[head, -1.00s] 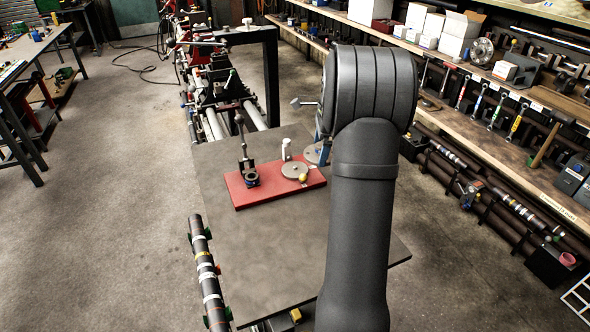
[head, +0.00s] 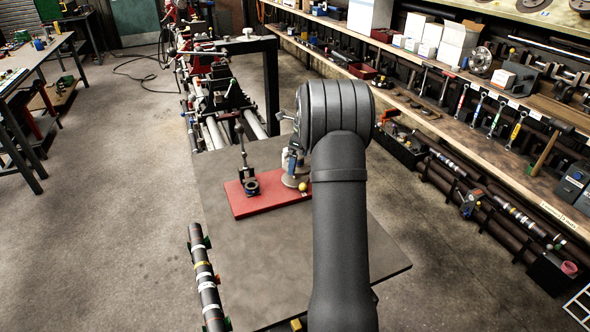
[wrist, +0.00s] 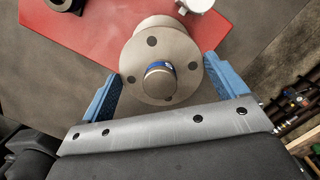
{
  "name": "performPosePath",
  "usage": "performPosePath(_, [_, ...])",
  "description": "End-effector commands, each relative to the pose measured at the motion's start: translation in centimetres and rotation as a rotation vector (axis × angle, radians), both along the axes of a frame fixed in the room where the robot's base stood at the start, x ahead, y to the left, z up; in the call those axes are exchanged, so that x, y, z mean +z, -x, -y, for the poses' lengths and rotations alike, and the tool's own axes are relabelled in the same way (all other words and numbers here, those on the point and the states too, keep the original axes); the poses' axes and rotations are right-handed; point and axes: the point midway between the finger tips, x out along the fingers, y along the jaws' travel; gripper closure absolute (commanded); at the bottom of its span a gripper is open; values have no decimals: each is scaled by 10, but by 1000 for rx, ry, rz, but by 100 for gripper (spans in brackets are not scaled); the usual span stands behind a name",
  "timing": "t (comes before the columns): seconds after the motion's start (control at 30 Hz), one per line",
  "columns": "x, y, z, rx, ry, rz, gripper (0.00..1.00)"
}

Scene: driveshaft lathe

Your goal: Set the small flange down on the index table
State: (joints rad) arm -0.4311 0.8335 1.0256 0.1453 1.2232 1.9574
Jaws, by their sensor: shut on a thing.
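The small flange (wrist: 187,78) is a round grey metal disc with several holes and a central hub with a blue band. My gripper (wrist: 162,67) is shut on it, with one blue finger on each side of the rim in the wrist view. The index table (wrist: 152,22) is a round grey disc on the red base plate. It lies just beyond the flange in the wrist view, and the flange covers part of it. In the head view the index table (head: 291,182) is partly hidden by my gripper. I cannot tell the height of the flange above it.
The red base plate (head: 240,204) also carries a black upright clamp (head: 248,183) left of the index table and a small yellow ball (head: 303,187) at its front. A white fitting (wrist: 197,4) stands close beyond the flange. The grey bench top (head: 270,240) is clear in front.

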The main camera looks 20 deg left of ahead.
Motion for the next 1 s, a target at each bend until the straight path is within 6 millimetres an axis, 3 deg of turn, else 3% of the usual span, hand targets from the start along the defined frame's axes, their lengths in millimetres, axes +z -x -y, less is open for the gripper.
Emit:
performPosePath(0.27, [-12, -1, -14, 1, 0, 1, 49])
performPosePath(0.5, [-44, -1, -13, 0, 0, 2, 49])
performPosePath(0.9, [-50, -1, -13, 1, -1, 3, 49])
performPosePath(0.93, [-51, -1, -13, 1, 0, 2, 6])
performPosePath(1.0, [-51, -1, -13, 1, 0, 2, 0])
